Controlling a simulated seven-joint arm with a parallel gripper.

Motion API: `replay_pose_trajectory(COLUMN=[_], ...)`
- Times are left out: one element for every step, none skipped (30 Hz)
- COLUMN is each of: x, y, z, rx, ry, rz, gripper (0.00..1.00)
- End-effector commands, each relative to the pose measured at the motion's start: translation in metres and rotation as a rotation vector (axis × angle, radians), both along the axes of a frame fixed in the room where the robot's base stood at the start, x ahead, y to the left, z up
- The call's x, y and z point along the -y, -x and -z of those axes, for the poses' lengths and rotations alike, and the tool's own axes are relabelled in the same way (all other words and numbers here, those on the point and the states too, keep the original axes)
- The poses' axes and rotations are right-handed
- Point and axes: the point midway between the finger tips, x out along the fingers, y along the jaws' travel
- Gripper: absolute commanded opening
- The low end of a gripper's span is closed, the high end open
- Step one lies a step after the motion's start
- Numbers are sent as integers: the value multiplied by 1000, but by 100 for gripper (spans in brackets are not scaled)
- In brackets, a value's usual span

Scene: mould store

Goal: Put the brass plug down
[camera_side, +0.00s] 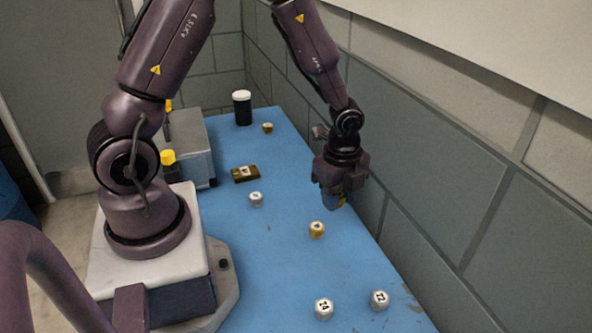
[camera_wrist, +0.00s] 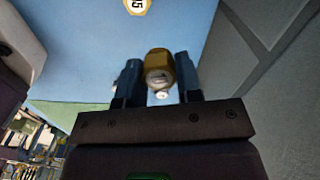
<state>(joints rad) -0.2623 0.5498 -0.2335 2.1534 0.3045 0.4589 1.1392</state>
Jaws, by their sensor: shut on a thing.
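My gripper (camera_side: 336,204) points down over the blue table's right side, near the wall. It is shut on a brass plug, a sliver of which (camera_side: 342,202) shows at the fingertips in the side view. In the wrist view the held brass plug (camera_wrist: 158,62) sits between the two dark fingers (camera_wrist: 158,80), with a pale end face towards the camera. It appears to be held above the table; the exact gap cannot be told. Another brass plug (camera_side: 317,229) with a marked top stands on the table, apart from the gripper. A numbered brass plug (camera_wrist: 137,5) shows at the wrist view's top edge.
Silver plugs stand at the middle (camera_side: 256,199) and front (camera_side: 324,308) (camera_side: 379,299) of the blue table (camera_side: 285,270). A dark gold block (camera_side: 246,174), a small brass plug (camera_side: 267,127) and a black jar (camera_side: 242,108) are farther back. The grey wall (camera_side: 440,170) borders the right.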

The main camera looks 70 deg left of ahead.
Motion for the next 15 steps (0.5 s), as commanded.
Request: replay_pose_trajectory(x=[-31,-46,-68,-84,-100,-121,-137,-152,-171,-184,-197,-212,-222,-231,-241], y=[0,1,3,6,10,16,21,27,36,42,49,59,65,71,79], z=[-2,-3,-4,-5,-6,-8,-10,-11,-13,-14,-16,-18,-19,-21,-22], rx=[5,7,8,8,8,9,11,10,11,10,11,12,12,13,13], ry=[-6,-8,-11,-14,-15,-18,-19,-20,-21,-21,-21,-20,-20,-18,-17], rz=[-101,-159,-241,-304,-368,-456,-525,-592,-681,-748,-811,-893,-949,-1002,-1066], gripper=[7,7,7,7,7,7,7,7,7,7,7,7,7,7,7])
